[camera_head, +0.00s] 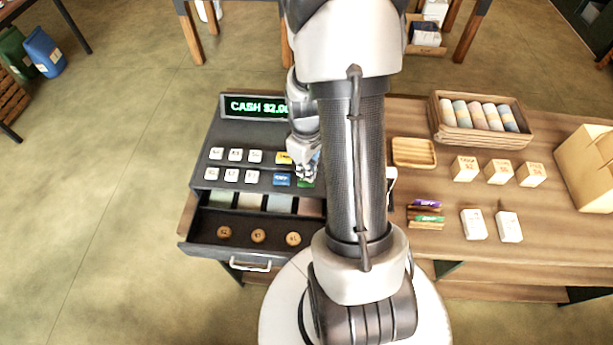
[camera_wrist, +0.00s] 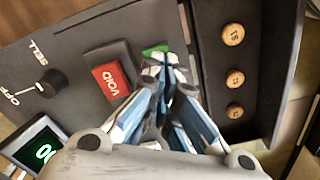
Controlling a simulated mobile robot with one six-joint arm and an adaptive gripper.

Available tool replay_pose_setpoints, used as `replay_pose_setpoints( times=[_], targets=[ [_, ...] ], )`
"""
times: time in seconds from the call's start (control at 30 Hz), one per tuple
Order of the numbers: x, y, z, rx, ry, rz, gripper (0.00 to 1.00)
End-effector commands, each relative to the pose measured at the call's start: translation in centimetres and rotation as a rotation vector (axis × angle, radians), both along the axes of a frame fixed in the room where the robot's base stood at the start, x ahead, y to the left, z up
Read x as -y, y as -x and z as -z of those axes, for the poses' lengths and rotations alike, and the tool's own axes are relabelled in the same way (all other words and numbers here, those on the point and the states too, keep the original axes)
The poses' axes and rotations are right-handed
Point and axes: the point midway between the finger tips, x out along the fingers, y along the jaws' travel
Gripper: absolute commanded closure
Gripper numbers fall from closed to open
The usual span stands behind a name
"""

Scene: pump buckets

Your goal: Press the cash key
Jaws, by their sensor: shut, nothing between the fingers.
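The cash register (camera_head: 250,140) stands at the left of the table, and its green display (camera_head: 258,107) reads "CASH $2.0", with the end hidden by my arm. A green key (camera_head: 307,183) shows partly below my gripper; its label cannot be read. It also shows in the wrist view (camera_wrist: 155,49), just beyond the fingertips. My gripper (camera_head: 305,175) is shut and empty, with its tips at or just above the green key; contact cannot be told. In the wrist view the gripper (camera_wrist: 165,65) points at that key. The cash drawer (camera_head: 225,246) is open.
A red VOID key (camera_wrist: 111,80) and a SELL/OFF dial (camera_wrist: 45,88) are near the gripper. Blue (camera_head: 282,180) and yellow (camera_head: 283,157) keys sit to its left. The drawer holds round coins (camera_head: 258,236). A wooden tray (camera_head: 414,153) and small boxes stand to the right.

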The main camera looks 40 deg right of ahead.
Motion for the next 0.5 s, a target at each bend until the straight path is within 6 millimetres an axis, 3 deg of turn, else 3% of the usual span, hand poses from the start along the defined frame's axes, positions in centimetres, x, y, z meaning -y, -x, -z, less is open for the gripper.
replay_pose_setpoints(
  times=[0.5],
  targets=[
    [0.0,0.0,-4.5,0.0,0.0,0.001,1.0]
  ],
)
